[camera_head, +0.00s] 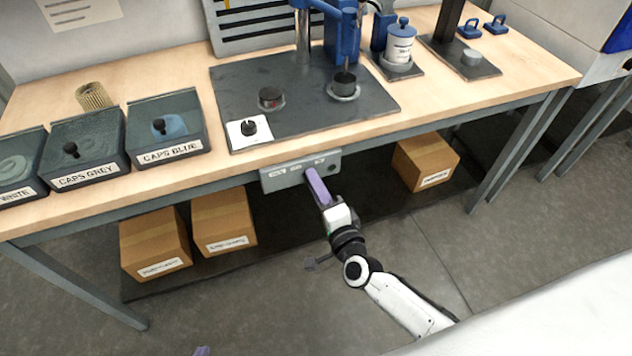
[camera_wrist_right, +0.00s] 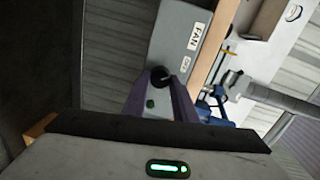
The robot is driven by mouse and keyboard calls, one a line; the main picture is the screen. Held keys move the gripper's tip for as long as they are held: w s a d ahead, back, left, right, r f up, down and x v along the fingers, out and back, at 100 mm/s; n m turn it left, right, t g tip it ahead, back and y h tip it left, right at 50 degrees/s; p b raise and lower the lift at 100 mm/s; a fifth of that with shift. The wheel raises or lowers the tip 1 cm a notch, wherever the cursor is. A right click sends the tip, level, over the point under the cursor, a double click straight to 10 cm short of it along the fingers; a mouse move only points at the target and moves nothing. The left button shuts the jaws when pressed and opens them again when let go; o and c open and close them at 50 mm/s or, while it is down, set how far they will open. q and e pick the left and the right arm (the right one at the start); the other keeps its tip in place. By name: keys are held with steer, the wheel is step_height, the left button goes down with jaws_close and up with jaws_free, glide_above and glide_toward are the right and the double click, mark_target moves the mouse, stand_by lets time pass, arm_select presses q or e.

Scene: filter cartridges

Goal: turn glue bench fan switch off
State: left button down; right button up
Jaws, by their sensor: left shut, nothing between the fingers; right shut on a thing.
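The grey fan switch box (camera_head: 285,177) hangs under the front edge of the workbench; its front also shows in the right wrist view (camera_wrist_right: 178,25). There it bears a FAN label (camera_wrist_right: 195,37), a smaller label too small to read surely (camera_wrist_right: 185,66), a black knob (camera_wrist_right: 160,75) and a small green round part (camera_wrist_right: 150,103). My right gripper (camera_head: 312,174) is at the box, its purple fingers shut on the knob. The knob is hidden behind the fingers in the head view. Only a purple tip of my left gripper (camera_head: 203,351) shows at the bottom edge, away from the box; it is shut and empty.
The workbench (camera_head: 440,105) carries cap bins (camera_head: 166,125), a dark mat (camera_head: 235,85) with a blue press (camera_head: 342,45), and a white jar (camera_head: 400,42). Cardboard boxes (camera_head: 224,220) sit on the lower shelf, with another (camera_head: 425,160) to the right. Open floor lies in front.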

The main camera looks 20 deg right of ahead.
stand_by(0.5)
steer(key=o, duration=1)
steer(key=shift+o, duration=0.2)
steer(key=s, duration=1)
steer(key=shift+s+d+r, duration=0.15)
steer(key=shift+d+r, duration=0.15)
steer(key=shift+r, duration=0.1)
steer(key=s+f+n+g, duration=0.4)
steer(key=s+f+n, duration=0.1)
steer(key=s+n, duration=0.3)
steer(key=s+f+n+g+y, duration=0.1)
steer(key=s+f+n+g, duration=0.3)
steer(key=s+n, duration=0.4)
steer(key=shift+a+f+n+g, duration=0.15)
steer(key=shift+f+n+g, duration=0.15)
steer(key=shift+f+n, duration=0.5)
